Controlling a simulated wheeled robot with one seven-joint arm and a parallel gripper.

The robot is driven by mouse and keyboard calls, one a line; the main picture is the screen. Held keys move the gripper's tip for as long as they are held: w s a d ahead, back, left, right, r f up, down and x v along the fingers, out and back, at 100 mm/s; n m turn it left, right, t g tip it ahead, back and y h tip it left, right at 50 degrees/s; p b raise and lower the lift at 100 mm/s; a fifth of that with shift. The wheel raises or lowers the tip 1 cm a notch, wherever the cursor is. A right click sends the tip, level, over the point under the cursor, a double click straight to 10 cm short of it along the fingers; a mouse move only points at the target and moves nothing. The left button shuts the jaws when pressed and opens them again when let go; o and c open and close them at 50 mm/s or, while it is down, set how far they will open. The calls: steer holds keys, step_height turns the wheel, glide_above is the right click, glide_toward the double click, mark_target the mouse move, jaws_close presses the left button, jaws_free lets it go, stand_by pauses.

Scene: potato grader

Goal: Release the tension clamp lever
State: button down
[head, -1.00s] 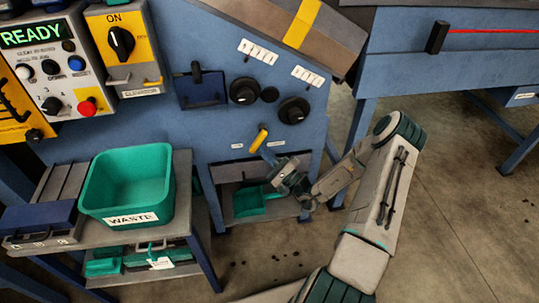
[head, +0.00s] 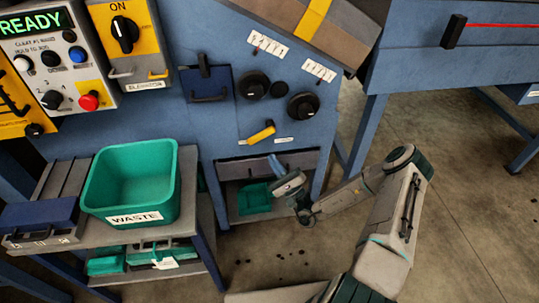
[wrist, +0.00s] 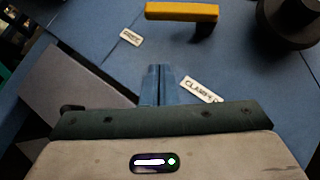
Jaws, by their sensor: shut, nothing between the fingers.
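The tension clamp lever (head: 262,131) has a yellow handle on the blue machine front, below the black knobs. It lies slanted, its lower left end over the spot of the left label. In the wrist view the yellow handle (wrist: 182,11) crosses the top, with a dark mount under its right end. The FREE label (wrist: 130,37) lies below the handle's left end, and the CLAMP label (wrist: 201,89) is lower right. My gripper (head: 274,160) is shut and empty, below the lever and apart from it. Its blue fingers (wrist: 157,76) point toward the panel in the wrist view.
Black knobs (head: 303,106) sit above the lever on the panel. Below is an opening with a green bin (head: 254,198). A green WASTE bin (head: 176,188) stands on a shelf at the left. The floor (head: 470,220) at the right is open.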

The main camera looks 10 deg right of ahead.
steer(key=v, duration=0.8)
steer(key=shift+s+a+p, duration=0.2)
steer(key=shift+a+p, duration=0.05)
steer(key=shift+p, duration=0.05)
steer(key=shift+f, duration=0.1)
